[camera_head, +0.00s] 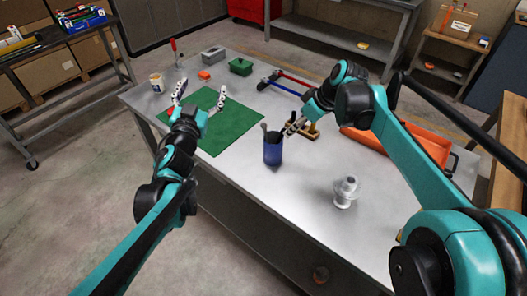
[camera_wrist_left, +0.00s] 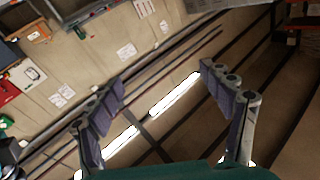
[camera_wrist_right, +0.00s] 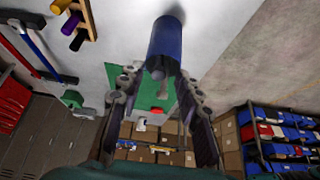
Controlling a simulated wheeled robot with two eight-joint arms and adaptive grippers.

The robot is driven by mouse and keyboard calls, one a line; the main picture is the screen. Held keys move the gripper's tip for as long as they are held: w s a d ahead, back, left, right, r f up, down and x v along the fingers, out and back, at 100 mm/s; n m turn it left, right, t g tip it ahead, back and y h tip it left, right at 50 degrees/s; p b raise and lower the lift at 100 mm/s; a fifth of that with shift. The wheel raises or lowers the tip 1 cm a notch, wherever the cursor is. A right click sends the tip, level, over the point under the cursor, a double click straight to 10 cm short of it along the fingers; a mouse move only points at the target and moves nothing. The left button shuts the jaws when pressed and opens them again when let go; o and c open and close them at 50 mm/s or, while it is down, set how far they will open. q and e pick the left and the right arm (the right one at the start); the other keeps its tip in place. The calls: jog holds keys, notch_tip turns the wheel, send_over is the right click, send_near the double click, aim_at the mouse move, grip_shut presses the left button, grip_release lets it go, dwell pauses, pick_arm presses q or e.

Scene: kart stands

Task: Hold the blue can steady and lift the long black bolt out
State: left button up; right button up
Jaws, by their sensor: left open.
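The blue can (camera_head: 272,154) stands upright on the grey workbench, right of the green mat. Dark items stick out of its top (camera_head: 272,136); I cannot tell which is the long black bolt. The can (camera_wrist_right: 166,42) also shows in the right wrist view, just beyond the fingertips.
The green mat (camera_head: 225,130) lies left of the can. A clear-and-white object (camera_head: 345,192) stands front right.

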pick_arm(q)
jog(key=w+d+f+m+g+h, duration=0.1)
jog(key=w+d+f+m+h, duration=0.2)
jog(key=d+m+h, duration=0.25)
jog(key=m+g+h, duration=0.4)
jog(key=g+h, duration=0.1)
jog(key=g, duration=0.3)
send_over(265, 152)
jog(key=a, duration=0.4)
notch_tip(265, 152, down, 16)
jog(key=d+f, duration=0.1)
jog(key=d+f+n+g, duration=0.1)
jog(key=f, duration=0.1)
jog(key=d+f+g, duration=0.1)
jog(key=f, duration=0.1)
jog(key=shift+s+d+f+n+y, duration=0.15)
jog(key=shift+d+f+n+y, duration=0.05)
jog(key=shift+f+n+y, duration=0.05)
jog(key=shift+d+f, duration=0.25)
jog(key=shift+f, duration=0.05)
jog(key=x, duration=0.7)
jog(key=shift+d, duration=0.1)
jog(key=c, duration=1.3)
pick_arm(e)
jog(key=shift+o, duration=0.9)
